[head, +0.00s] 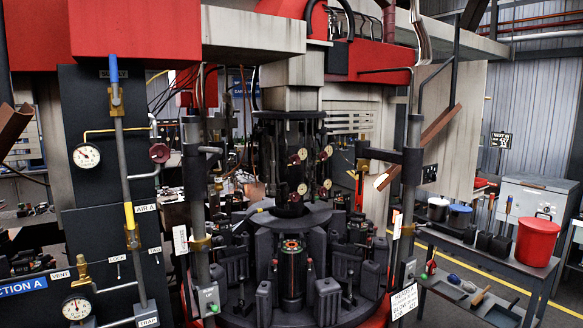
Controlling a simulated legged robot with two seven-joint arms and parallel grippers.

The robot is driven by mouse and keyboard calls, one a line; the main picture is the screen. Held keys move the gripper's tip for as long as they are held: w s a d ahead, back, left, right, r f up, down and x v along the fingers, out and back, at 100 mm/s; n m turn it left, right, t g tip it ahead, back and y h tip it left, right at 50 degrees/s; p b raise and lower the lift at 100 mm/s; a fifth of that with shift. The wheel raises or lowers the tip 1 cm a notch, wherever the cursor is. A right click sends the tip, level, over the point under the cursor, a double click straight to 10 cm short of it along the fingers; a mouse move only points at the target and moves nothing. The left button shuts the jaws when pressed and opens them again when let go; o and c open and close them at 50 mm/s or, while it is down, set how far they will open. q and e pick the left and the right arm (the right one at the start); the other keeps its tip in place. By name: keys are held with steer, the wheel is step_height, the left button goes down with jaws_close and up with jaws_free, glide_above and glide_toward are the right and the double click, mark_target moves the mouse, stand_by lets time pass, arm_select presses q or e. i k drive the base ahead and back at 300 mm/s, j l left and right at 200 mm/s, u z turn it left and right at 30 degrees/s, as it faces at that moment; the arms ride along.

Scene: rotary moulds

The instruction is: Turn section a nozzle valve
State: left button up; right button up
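A dark panel at the left carries a blue "SECTION A" sign (22,287), partly cut off by the left edge. A vertical grey pipe (122,180) on it has a brass valve with an upright blue lever (113,69) at the top. Lower down is a valve with a yellow lever (130,216), beside the label "AIR A" (145,208). A dark red handwheel (159,153) sits on a branch pipe right of it. A brass vent valve (82,270) is at lower left. I cannot read which valve is marked as the nozzle valve. Neither gripper shows.
Two round gauges (87,156) are on the panel. The round mould machine (290,217) stands in the middle, with grey posts in front. At the right are a tool bench (470,300) and a red bucket (538,240). A yellow line marks the floor.

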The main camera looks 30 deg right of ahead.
mark_target(294, 197)
steer(key=z, duration=1.3)
